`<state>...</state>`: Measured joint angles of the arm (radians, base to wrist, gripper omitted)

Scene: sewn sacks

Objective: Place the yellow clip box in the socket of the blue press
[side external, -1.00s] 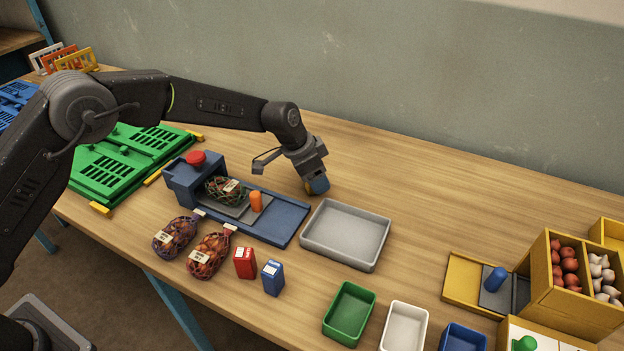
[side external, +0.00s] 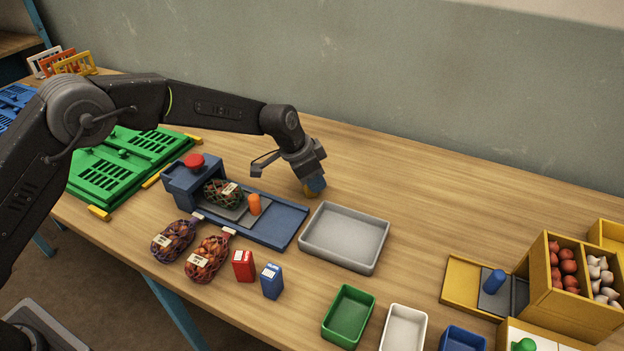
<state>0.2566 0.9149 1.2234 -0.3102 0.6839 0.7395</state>
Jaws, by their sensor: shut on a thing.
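The blue press (side external: 282,223) lies on the table left of centre. It has a raised block with a red knob (side external: 193,160), a grey plate and an orange peg (side external: 254,204). A netted sack (side external: 222,193) lies on the plate beside the block. My gripper (side external: 314,187) is right of the press and behind the grey tray, pointing down close to the table. It is shut on a small yellow thing (side external: 309,192), probably the yellow clip box, mostly hidden by the fingers. The press's socket for the box cannot be made out.
The grey tray (side external: 375,258) stands in front of my gripper. Two filled net sacks (side external: 207,259), a red box (side external: 244,265) and a blue box (side external: 271,281) stand before the press. Green, white and blue bins are at the front. The table behind and right is clear.

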